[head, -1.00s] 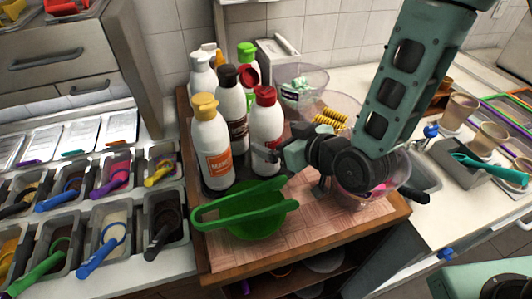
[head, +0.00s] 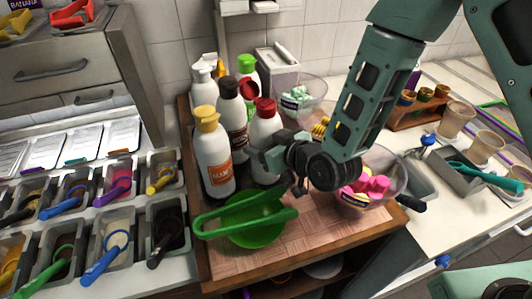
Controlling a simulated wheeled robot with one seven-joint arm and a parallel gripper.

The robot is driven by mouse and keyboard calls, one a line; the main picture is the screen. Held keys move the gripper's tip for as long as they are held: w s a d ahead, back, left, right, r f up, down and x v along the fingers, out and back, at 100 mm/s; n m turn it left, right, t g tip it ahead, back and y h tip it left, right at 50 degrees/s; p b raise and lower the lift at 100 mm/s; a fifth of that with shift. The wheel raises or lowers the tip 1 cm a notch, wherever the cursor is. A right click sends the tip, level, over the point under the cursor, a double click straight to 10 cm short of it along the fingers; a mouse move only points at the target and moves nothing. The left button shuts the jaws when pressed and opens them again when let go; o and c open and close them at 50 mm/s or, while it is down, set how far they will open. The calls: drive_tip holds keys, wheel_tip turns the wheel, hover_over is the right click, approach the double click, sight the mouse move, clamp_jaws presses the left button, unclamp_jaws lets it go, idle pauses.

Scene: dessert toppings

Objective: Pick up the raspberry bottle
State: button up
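A white bottle with a red cap (head: 265,122) stands in the bottle group on the wooden board; its label is hidden, so I cannot read whether it is raspberry. My gripper (head: 276,160) is at the front right side of this bottle and covers part of its lower body. Its fingers overlap the bottle in the picture, and I cannot tell whether they touch it or how far apart they are. A white bottle with a yellow cap and an orange mango label (head: 213,158) stands to the left. A white bottle with a dark cap (head: 232,112) stands just behind.
A green scoop-like bowl (head: 255,232) lies in front of the bottles, below my gripper. A clear bowl of pink pieces (head: 396,178) stands to the right. A green-capped bottle (head: 246,66) and a white pump bottle (head: 203,85) stand behind. Topping bins (head: 128,220) are at left.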

sight(271, 107)
drive_tip(key=c, duration=0.3)
drive_tip(key=shift+w+r, duration=0.1)
drive_tip(key=shift+r, duration=0.05)
drive_tip(key=shift+r, duration=0.1)
drive_tip(key=shift+r, duration=0.55)
wheel_tip(271, 107, up, 7)
drive_tip(key=shift+r+b, duration=0.2)
drive_tip(key=shift+b, duration=0.5)
drive_tip(key=shift+o, duration=0.9)
drive_tip(key=shift+r, duration=0.65)
drive_tip(key=shift+c, duration=1)
drive_tip(key=shift+r, duration=0.15)
